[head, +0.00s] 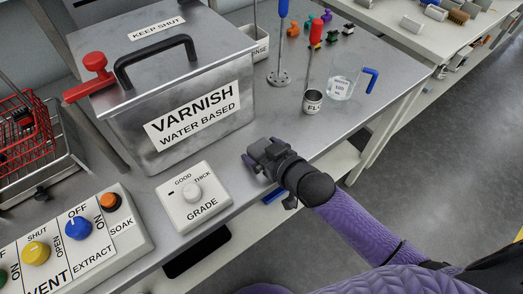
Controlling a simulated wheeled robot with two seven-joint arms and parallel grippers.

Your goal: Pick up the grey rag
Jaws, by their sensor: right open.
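I cannot make out a grey rag anywhere in the head view. My right gripper (255,160) is dark grey and its arm, in a purple sleeve, comes in from the lower right. It is over the front edge of the metal bench, to the right of the GRADE box, and its jaws are open. I see nothing held in it. The gripper and forearm hide a part of the bench edge. My left gripper is out of view.
A metal VARNISH tank (170,80) with a black handle stands behind the GRADE box (194,196). A knob panel (95,255) is at the lower left. A metal cup (313,102) and a glass beaker (341,86) stand at the bench's right. Bare bench lies between tank and cup.

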